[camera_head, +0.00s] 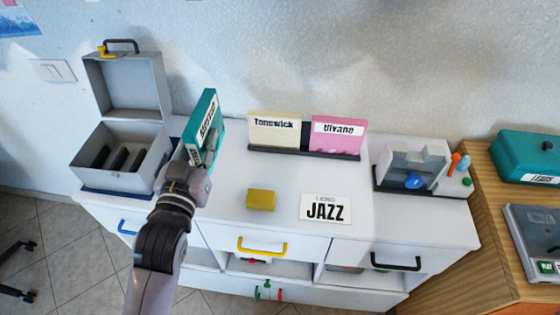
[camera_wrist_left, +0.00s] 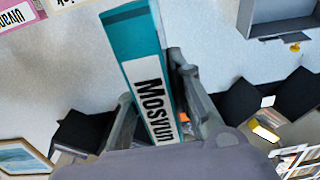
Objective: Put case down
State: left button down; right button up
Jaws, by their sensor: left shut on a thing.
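My left gripper (camera_head: 196,158) is shut on a teal case (camera_head: 208,112) with a white label on its front. In the head view it holds the case upright above the left part of the white cabinet top, beside the open grey box. In the left wrist view the case's spine (camera_wrist_left: 136,45) stands between the fingers, and its label seems to read "Mosvun". Whether the case's lower edge touches the cabinet top is hidden by the gripper. My right gripper is in neither view.
The grey box (camera_head: 100,177) has its lid raised and dark slots inside. A dark rack (camera_head: 292,150) holds a cream case (camera_head: 274,133) and a pink case (camera_head: 338,137). A yellow block (camera_head: 261,200), a JAZZ card (camera_head: 325,208) and a grey device (camera_head: 412,160) stand on the white cabinet (camera_head: 225,215).

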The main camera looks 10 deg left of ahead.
aim_at(200, 107)
pick_arm(q)
jog(key=w+r, duration=0.1)
jog(key=r, duration=0.1)
jog(key=w+r, duration=0.2)
jog(key=r, duration=0.1)
jog(key=shift+w+a+r+p, duration=0.1)
jog(key=shift+w+r+p, duration=0.05)
jog(key=shift+r+p, duration=0.2)
jog(key=shift+w+f, duration=0.1)
jog(key=shift+f, duration=0.15)
notch_tip(200, 107, down, 18)
jog(key=shift+f+b, duration=0.25)
jog(key=shift+b, duration=0.5)
jog(key=shift+f, duration=0.3)
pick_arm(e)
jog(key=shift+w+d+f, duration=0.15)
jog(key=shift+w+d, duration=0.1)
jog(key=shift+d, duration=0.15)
pick_arm(q)
jog(key=shift+f, duration=0.15)
jog(key=c, duration=1.4)
grip_release()
jog(key=shift+c, duration=0.2)
